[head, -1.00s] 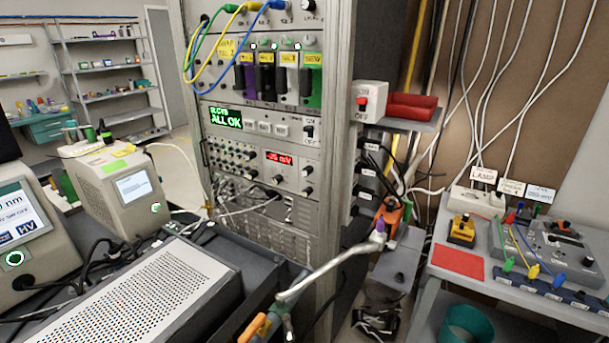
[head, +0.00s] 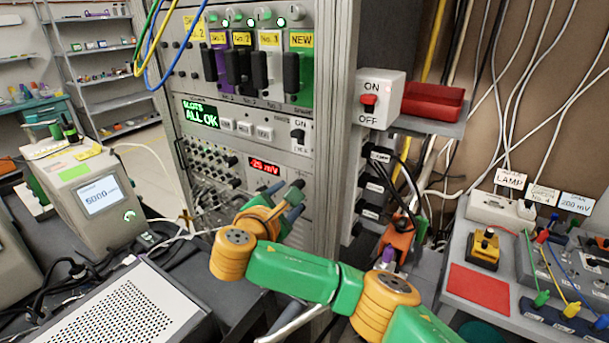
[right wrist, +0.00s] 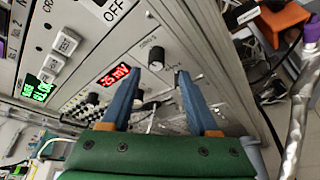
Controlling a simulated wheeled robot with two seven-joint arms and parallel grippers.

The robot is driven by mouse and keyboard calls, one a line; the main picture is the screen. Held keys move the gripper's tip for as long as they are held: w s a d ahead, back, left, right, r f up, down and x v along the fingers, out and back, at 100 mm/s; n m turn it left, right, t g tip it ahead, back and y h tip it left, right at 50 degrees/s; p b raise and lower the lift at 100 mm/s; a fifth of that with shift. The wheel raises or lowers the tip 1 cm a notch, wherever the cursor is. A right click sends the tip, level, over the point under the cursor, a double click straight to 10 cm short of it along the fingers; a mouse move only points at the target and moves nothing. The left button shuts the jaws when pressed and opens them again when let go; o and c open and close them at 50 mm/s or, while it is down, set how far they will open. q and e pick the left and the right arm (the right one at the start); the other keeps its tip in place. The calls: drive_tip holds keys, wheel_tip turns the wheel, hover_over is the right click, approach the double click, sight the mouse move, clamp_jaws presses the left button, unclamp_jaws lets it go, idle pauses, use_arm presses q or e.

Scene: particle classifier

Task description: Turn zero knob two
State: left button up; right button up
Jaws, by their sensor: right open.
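The instrument rack's panel with the red "-25 mV" display (head: 264,165) stands in front of me. My right gripper (head: 297,198) is close before the panel, right of the display, and hides the knobs there. In the right wrist view its two blue fingers (right wrist: 158,77) are open and apart, with nothing between them held. A dark round knob (right wrist: 156,61) sits on the panel just beyond the fingertips, roughly midway between them, beside the red display (right wrist: 115,75). The small label by the knob is unreadable, so I cannot tell its number. My left gripper is not in view.
An ON/OFF switch box (head: 378,98) and a red tray (head: 432,103) stick out right of the rack. Cables hang below them. A perforated grey box (head: 140,310) lies at lower left. A side table with a red mat (head: 478,290) stands at right.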

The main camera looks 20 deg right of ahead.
drive_tip(key=p+x, duration=0.1)
drive_tip(key=x, duration=0.4)
drive_tip(key=shift+r+p, duration=0.2)
drive_tip(key=shift+p, duration=0.2)
drive_tip(key=shift+s+a+r, duration=0.15)
drive_tip(key=shift+s, duration=0.05)
drive_tip(key=c, duration=0.4)
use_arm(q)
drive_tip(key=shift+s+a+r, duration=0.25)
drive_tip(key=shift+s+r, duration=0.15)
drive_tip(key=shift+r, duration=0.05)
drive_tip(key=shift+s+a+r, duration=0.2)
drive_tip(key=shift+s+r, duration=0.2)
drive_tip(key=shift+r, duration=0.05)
use_arm(e)
clamp_jaws()
